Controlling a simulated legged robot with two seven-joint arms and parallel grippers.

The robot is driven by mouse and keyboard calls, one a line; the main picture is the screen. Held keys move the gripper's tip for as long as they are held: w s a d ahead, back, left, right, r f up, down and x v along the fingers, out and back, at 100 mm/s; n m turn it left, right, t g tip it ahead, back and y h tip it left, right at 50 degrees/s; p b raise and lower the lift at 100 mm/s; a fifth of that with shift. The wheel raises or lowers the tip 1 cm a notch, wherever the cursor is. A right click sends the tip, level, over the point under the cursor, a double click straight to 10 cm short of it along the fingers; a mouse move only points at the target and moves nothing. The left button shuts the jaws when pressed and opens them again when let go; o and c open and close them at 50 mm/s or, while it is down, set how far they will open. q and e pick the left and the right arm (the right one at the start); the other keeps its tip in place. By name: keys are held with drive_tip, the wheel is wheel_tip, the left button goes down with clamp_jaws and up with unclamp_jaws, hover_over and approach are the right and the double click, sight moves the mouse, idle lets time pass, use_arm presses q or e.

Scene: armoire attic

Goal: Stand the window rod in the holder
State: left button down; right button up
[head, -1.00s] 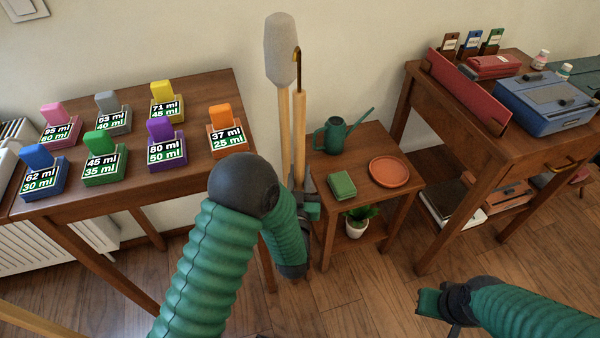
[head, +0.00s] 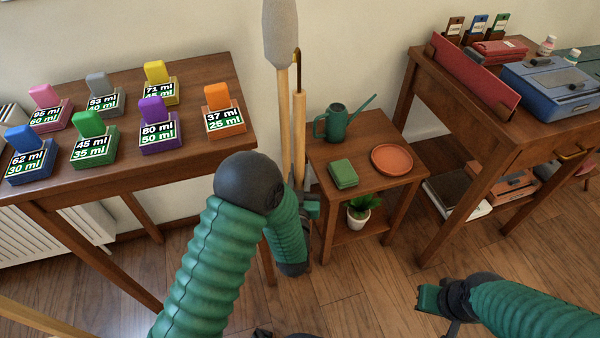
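The window rod (head: 299,130) is a pale wooden pole with a brass hook at its top. It stands near upright in the head view, close beside a second pole with a grey fuzzy head (head: 281,35). My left gripper (head: 300,194) is at the rod's lower visible part and appears shut on it; my dark elbow and green forearm partly hide the fingers. The rod's lower end is hidden. I cannot make out the holder. My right gripper (head: 430,300) is at the lower right, away from the rod, its fingers too unclear to judge.
A left table (head: 190,190) carries several coloured labelled blocks. A small side table (head: 380,205) holds a watering can (head: 337,122), a green box (head: 342,173) and an orange saucer (head: 391,160), with a potted plant (head: 359,211) below. A desk (head: 450,105) stands right. Floor is open in front.

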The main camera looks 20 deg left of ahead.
use_arm(q)
drive_tip(key=shift+f, duration=0.15)
drive_tip(key=shift+f+b, duration=0.95)
drive_tip(key=shift+f, duration=0.1)
drive_tip(key=c, duration=1.1)
unclamp_jaws()
